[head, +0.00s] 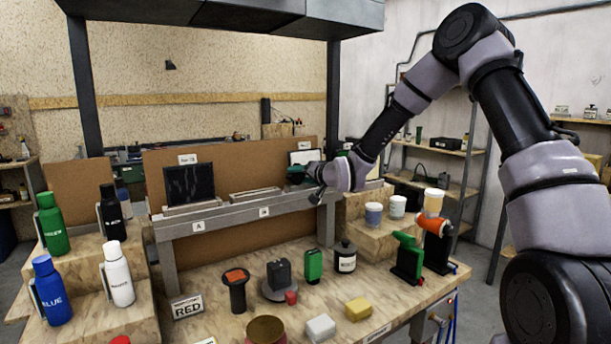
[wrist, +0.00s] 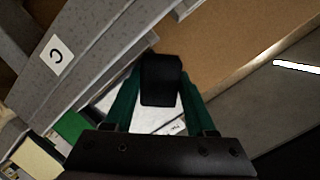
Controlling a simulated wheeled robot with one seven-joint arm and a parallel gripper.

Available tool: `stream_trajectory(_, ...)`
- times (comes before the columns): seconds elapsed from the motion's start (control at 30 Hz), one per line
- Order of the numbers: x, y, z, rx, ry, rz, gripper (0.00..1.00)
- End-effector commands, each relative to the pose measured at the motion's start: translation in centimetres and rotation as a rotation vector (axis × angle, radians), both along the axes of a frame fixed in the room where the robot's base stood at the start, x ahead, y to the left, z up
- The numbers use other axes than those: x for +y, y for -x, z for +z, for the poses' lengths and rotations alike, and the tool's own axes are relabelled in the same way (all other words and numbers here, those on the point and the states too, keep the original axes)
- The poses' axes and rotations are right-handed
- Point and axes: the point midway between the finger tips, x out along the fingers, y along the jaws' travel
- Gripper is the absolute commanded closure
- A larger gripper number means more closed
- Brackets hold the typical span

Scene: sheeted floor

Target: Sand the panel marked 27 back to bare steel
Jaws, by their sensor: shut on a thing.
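My gripper (head: 297,173) is at the right end of the grey rack, in front of a pale panel (head: 304,156). In the wrist view my gripper (wrist: 160,88) has green fingers shut on a black block (wrist: 161,80). Beyond the block a white surface (wrist: 170,122) shows, with a small tag too blurred to read. I cannot tell whether the block touches it. A dark, scuffed panel (head: 189,183) stands upright in the rack above label A. The place above label B holds no upright panel. I cannot read a 27 on any panel.
The grey rack (head: 240,210) stands on the wooden bench (head: 225,265). Bottles (head: 52,222) stand on steps at left. Cups (head: 397,205), a green-and-black tool (head: 408,258) and an orange-and-black one (head: 437,240) are at right.

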Motion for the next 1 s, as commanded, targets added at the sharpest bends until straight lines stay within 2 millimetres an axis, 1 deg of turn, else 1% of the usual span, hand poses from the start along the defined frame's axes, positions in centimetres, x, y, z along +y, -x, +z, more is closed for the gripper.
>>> stream_trajectory(0.03, 1.1, 0.5, 0.3, -0.004, -0.004, 0.016, 0.89)
stream_trajectory(0.4, 1.3, 0.8, 0.4, -0.007, -0.005, 0.019, 0.89)
stream_trajectory(0.47, 1.1, 1.0, 0.5, -0.007, -0.005, 0.019, 0.89)
stream_trajectory(0.83, -1.6, 3.8, 0.8, -0.005, -0.001, 0.009, 0.89)
stream_trajectory(1.0, -2.4, 5.0, 1.0, -0.005, -0.002, 0.008, 0.89)
